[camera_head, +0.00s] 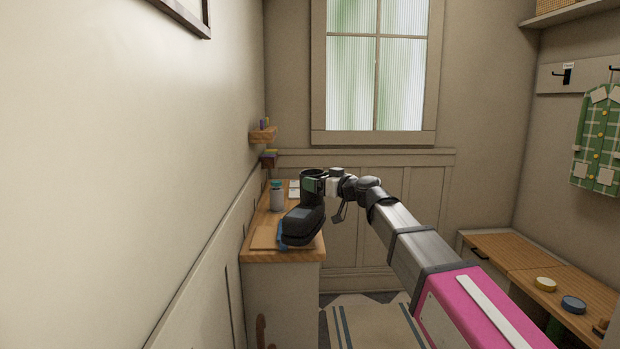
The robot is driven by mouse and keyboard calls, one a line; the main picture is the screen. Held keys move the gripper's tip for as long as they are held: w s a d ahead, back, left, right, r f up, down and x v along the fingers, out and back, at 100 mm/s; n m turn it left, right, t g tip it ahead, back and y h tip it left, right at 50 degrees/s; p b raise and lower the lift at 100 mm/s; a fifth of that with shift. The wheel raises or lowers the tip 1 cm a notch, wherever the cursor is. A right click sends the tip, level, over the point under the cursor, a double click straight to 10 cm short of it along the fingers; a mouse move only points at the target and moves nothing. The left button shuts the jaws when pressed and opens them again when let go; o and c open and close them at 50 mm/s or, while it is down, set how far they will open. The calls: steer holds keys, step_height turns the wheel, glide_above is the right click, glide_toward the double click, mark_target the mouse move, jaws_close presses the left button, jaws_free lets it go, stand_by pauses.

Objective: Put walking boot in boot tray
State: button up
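The dark walking boot (303,223) shows at the end of my arm, over the wooden-topped cabinet. Its toe points toward the camera and its shaft rises behind. My gripper (322,184) is at the right side of the boot's shaft and appears shut on it. The fingertips are partly hidden. I cannot tell whether the sole touches the cabinet top. I cannot make out a boot tray for certain in this view.
The cabinet top (254,249) also bears a grey canister (277,200) behind the boot. Small wall shelves (263,136) hang above. A wooden bench (505,254) with two round tins stands at right. A striped rug (375,328) lies on the floor between.

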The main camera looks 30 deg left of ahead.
mark_target(324, 202)
steer(key=shift+w+d+f, duration=0.1)
steer(key=shift+w+f, duration=0.25)
steer(key=shift+w, duration=0.25)
steer(key=shift+w+f, duration=0.35)
steer(key=shift+w, duration=0.25)
steer(key=shift+f, duration=2.05)
steer(key=o, duration=1.5)
steer(key=shift+o, duration=0.2)
steer(key=s+d, duration=0.2)
steer(key=d, duration=1)
